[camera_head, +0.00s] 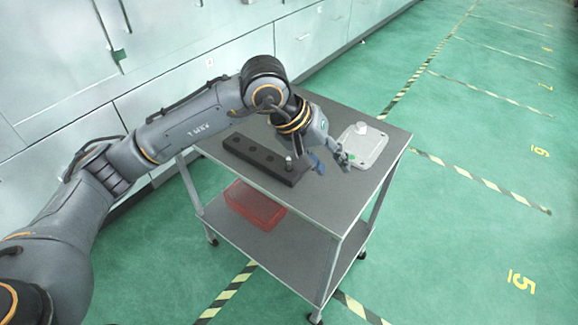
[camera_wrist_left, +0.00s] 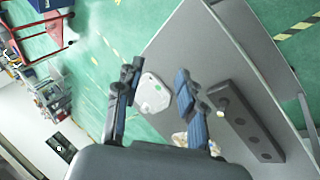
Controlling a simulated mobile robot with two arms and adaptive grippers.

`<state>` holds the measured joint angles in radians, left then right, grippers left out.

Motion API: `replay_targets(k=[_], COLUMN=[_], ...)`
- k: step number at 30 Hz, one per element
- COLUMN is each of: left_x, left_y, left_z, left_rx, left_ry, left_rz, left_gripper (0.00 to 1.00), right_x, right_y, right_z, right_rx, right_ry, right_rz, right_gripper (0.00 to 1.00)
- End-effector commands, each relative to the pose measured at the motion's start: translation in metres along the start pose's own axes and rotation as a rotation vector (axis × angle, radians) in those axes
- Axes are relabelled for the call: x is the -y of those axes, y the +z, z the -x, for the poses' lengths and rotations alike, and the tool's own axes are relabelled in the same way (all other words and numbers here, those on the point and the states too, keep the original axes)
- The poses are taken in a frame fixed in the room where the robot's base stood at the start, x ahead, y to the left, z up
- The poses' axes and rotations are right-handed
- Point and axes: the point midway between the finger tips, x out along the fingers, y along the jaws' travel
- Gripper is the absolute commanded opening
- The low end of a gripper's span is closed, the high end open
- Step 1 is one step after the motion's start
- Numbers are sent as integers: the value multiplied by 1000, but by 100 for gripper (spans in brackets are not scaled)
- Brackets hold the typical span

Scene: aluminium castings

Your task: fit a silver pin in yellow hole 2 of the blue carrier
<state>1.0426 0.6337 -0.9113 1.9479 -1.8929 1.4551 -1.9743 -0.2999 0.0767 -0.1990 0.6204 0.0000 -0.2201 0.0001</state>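My left gripper (camera_head: 332,163) hangs over the cart top with its fingers spread and nothing visible between them. In the left wrist view the two bluish-dark fingers (camera_wrist_left: 158,75) stand apart. A silver pin (camera_head: 289,162) stands upright at the near right end of a dark block (camera_head: 240,147) with a row of holes, just left of the gripper. The pin also shows in the left wrist view (camera_wrist_left: 223,101). A light grey plate (camera_head: 374,147) with a green spot lies right of the gripper. I see no clearly blue carrier and no yellow hole. My right gripper is not in view.
A red bin (camera_head: 254,205) sits on the lower shelf. Pale cabinets (camera_head: 190,70) line the wall behind.

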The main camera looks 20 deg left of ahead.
Motion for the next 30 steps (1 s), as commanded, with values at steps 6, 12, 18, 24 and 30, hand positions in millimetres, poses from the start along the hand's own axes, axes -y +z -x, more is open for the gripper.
replay_targets(k=[6, 12, 18, 24, 30], left_x=[75, 94, 110, 121, 128], left_y=[-51, -59, -65, -69, -68], left_z=[50, 45, 9, -14, -27], left_rx=[-119, -121, -121, -124, -122], left_ry=[-401, -466, -462, -460, -459], left_rz=[-172, -188, -187, -188, -187], left_gripper=[39, 39, 39, 39, 39], right_x=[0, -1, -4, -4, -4], right_y=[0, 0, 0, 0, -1], right_z=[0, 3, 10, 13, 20], right_rx=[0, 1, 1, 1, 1], right_ry=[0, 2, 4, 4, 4], right_rz=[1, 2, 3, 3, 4], right_gripper=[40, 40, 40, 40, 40])
